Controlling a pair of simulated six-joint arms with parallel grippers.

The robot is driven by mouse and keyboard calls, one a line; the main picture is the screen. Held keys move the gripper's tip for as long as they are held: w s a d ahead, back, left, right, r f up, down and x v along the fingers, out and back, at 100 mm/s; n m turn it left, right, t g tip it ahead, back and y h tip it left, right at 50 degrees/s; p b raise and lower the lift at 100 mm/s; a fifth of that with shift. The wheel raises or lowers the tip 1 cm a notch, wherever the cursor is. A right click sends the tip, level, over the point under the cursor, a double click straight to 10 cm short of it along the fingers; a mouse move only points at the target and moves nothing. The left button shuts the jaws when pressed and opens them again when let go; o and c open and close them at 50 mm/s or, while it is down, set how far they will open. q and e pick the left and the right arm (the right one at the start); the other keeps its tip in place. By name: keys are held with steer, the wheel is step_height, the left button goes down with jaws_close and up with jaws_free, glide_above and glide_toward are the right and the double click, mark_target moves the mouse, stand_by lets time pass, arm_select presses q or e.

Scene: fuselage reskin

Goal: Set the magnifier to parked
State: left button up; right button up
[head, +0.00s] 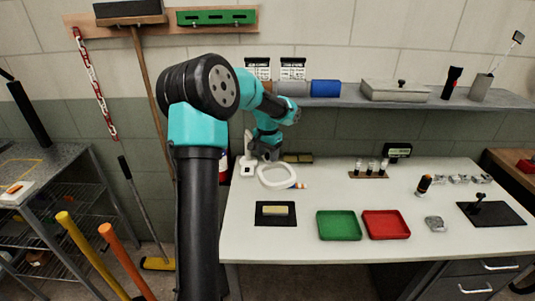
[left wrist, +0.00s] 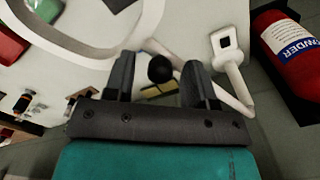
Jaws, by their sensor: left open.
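The magnifier (head: 261,181) is a white ring on a jointed white arm, hanging over the back left of the white table. Its ring also fills the upper left of the left wrist view (left wrist: 90,52), and its white stand (left wrist: 231,70) is at the right there. A round black knob (left wrist: 160,68) shows between my left fingers, with gaps on both sides. My left gripper (left wrist: 158,75) is open; in the head view it (head: 266,154) is at the magnifier's arm, partly hidden by its own wrist. My right gripper is in neither view.
A green tray (head: 338,226), a red tray (head: 386,225) and a black mat (head: 263,221) with a pale block lie at the table front. A small rack (head: 369,175) stands farther back. A red extinguisher (left wrist: 288,45) is beside the table. A shelf (head: 345,102) runs above.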

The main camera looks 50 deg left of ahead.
arm_select(q)
steer(key=shift+c, duration=0.4)
jaws_close()
